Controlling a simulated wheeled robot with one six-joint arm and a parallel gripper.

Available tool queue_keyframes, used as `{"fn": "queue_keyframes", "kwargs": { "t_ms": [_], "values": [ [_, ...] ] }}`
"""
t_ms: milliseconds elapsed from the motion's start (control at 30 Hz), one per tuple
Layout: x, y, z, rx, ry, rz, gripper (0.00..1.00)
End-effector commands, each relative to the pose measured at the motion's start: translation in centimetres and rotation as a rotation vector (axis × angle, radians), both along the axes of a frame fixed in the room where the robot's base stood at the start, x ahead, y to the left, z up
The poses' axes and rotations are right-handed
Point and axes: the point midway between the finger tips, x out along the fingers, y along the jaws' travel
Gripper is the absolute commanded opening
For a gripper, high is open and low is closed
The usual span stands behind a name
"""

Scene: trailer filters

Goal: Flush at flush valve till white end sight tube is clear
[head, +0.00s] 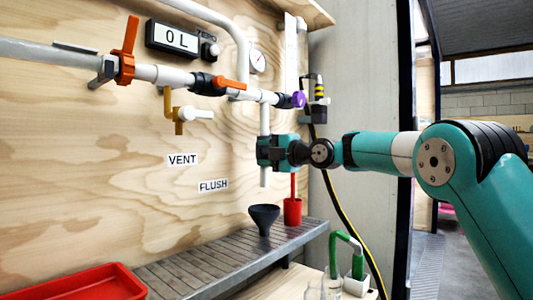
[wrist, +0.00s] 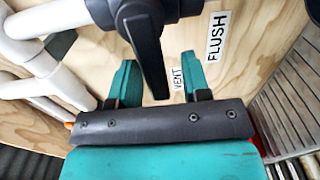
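My gripper (head: 266,151) is at the lower pipe run in front of the wooden panel. In the wrist view its two fingers (wrist: 158,64) are apart, with a black lever handle (wrist: 150,50) between them. A gap shows on either side of the lever, and I cannot tell whether any part touches. The lever is close to the FLUSH label (wrist: 217,36); in the head view my gripper hides this valve. A white tube end (head: 264,178) hangs below my gripper, above a dark funnel (head: 264,217). Its contents cannot be made out.
Orange-handled valves (head: 127,52), a purple knob (head: 298,99) and a display reading "0 L" (head: 173,38) are on the panel. A red cup (head: 292,211) stands beside the funnel on the grey slatted shelf (head: 195,272). A red tray (head: 80,285) is at lower left.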

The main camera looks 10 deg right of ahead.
Motion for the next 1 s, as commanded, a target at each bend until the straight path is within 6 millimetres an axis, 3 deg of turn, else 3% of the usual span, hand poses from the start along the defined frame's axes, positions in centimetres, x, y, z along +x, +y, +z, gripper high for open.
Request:
{"fn": "queue_keyframes", "kwargs": {
  "t_ms": [300,467,1000],
  "values": [
    [-0.1,-0.2,0.2,0.003,-0.002,-0.002,0.46],
    [-1.3,-1.2,0.2,0.003,0.0,-0.005,0.46],
    [-11.4,-9.2,0.2,0.003,0.0,-0.006,0.46]
  ]
}}
